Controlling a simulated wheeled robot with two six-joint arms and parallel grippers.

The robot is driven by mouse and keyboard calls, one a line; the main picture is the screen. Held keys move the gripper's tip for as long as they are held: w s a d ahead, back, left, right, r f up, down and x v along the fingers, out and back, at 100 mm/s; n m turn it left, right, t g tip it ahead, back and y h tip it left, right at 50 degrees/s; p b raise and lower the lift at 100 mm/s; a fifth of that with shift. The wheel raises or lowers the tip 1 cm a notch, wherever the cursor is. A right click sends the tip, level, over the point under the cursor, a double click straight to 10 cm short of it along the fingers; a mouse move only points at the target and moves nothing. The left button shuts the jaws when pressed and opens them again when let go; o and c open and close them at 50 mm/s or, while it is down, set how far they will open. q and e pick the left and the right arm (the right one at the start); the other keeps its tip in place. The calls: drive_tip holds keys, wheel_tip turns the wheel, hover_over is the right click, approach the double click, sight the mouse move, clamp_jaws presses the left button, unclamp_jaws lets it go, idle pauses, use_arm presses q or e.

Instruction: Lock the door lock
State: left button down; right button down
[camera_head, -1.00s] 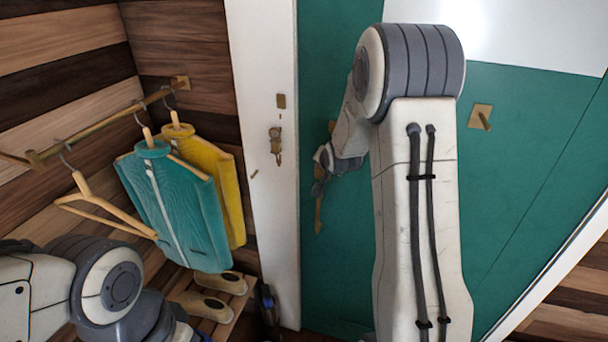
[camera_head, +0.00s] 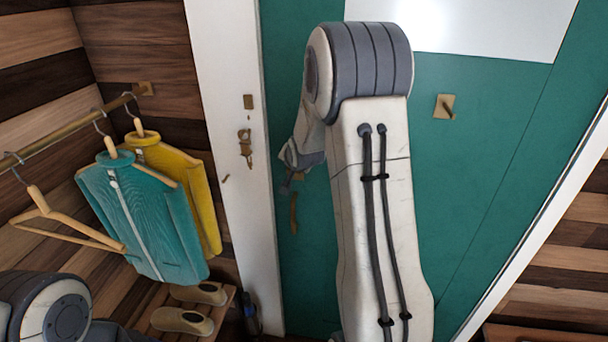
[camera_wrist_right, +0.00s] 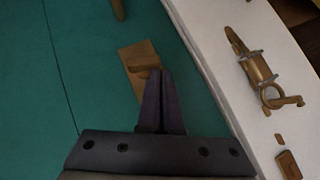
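The green door (camera_head: 480,190) is in front of me, beside its white frame (camera_head: 215,60). In the right wrist view a brass lock plate (camera_wrist_right: 137,74) with a small raised turn piece is on the door. My right gripper (camera_wrist_right: 160,74) has its dark fingers close together, with the tips over the plate beside the turn piece. I cannot tell whether they touch it. In the head view my right arm hides most of the lock, and the right gripper's fingertips are hard to make out. My left arm is at the lower left; its gripper is out of view.
Brass latch hardware (camera_head: 245,145) and a small plate (camera_head: 248,101) are on the frame. A brass door handle (camera_head: 293,213) hangs below the lock. Another brass fitting (camera_head: 445,106) is farther right on the door. A teal jacket (camera_head: 145,215) and yellow garment (camera_head: 185,180) hang at left.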

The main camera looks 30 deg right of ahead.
use_arm(q)
drive_tip(key=shift+r, duration=0.15)
use_arm(e)
drive_tip(key=shift+r, duration=0.15)
use_arm(q)
drive_tip(key=shift+r+p, duration=0.5)
drive_tip(key=shift+p, duration=0.2)
use_arm(e)
drive_tip(key=shift+r, duration=0.7)
use_arm(q)
drive_tip(key=shift+r, duration=0.1)
